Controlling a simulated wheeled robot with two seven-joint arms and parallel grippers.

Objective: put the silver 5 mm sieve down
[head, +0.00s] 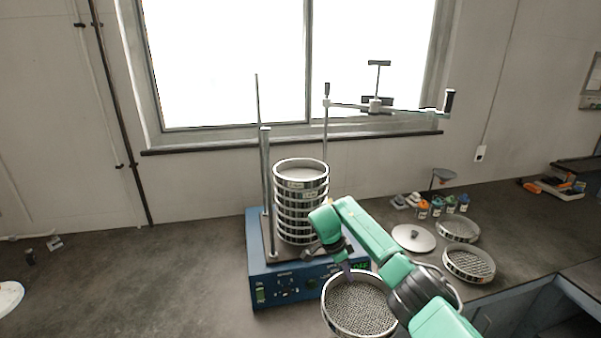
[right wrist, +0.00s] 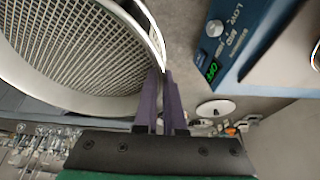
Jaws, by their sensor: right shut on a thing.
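A silver round sieve (head: 360,302) with a coarse mesh floor is at the bottom of the head view, in front of the blue shaker (head: 283,287). My right gripper (head: 346,270) is shut on its rim at the far side. In the right wrist view the purple fingers (right wrist: 162,85) pinch the rim, and the sieve's mesh (right wrist: 75,45) fills the upper left. I see no counter contact under it, and its size mark is not readable. A stack of silver sieves (head: 300,207) stands on the shaker plate. My left gripper is not in view.
On the counter to the right lie two other sieves (head: 458,229) (head: 469,280) and a round lid (head: 413,238). Small orange-and-blue jars (head: 436,207) stand behind them. Shaker rods and a clamp bar (head: 350,105) rise around the stack. The counter left of the shaker is clear (head: 150,275).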

